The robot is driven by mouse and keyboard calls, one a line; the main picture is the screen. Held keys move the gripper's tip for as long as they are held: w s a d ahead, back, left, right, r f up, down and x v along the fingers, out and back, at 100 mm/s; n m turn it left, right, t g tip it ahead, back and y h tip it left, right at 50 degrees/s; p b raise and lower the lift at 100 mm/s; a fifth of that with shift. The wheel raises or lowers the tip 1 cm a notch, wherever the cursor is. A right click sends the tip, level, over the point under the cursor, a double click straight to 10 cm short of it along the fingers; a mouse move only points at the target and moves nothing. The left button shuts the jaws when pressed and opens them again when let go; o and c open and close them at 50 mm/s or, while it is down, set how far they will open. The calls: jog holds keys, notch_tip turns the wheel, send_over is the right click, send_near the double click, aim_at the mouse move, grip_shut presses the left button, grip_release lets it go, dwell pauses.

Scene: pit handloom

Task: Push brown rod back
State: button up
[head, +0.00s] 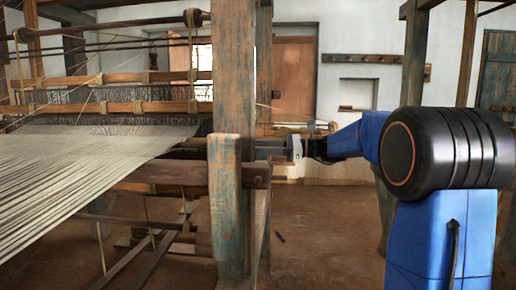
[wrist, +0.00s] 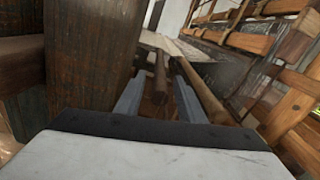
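In the wrist view, a short brown rod (wrist: 160,72) shows between and beyond the two grey fingers of my gripper (wrist: 161,82). A second, longer brown rod (wrist: 205,95) runs diagonally just right of the right finger. I cannot tell which rod the task means. The fingers stand apart, and I see no clear grip on either rod; contact is unclear. In the head view, my gripper (head: 264,149) reaches left behind the upright wooden post, which hides its tips and whatever is before them.
The thick wooden post (head: 231,205) stands close to my gripper and shows large at left in the wrist view (wrist: 90,60). White warp threads (head: 80,160) spread over the loom at left. Wooden loom beams (wrist: 285,70) run along the right of the wrist view. Open floor (head: 325,235) lies below.

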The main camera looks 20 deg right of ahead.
grip_shut()
jog(key=shift+s+a+f, duration=0.1)
jog(key=shift+s+a, duration=0.15)
jog(key=shift+s, duration=0.35)
jog(key=shift+s+a, duration=0.25)
jog(key=shift+s, duration=0.3)
grip_release()
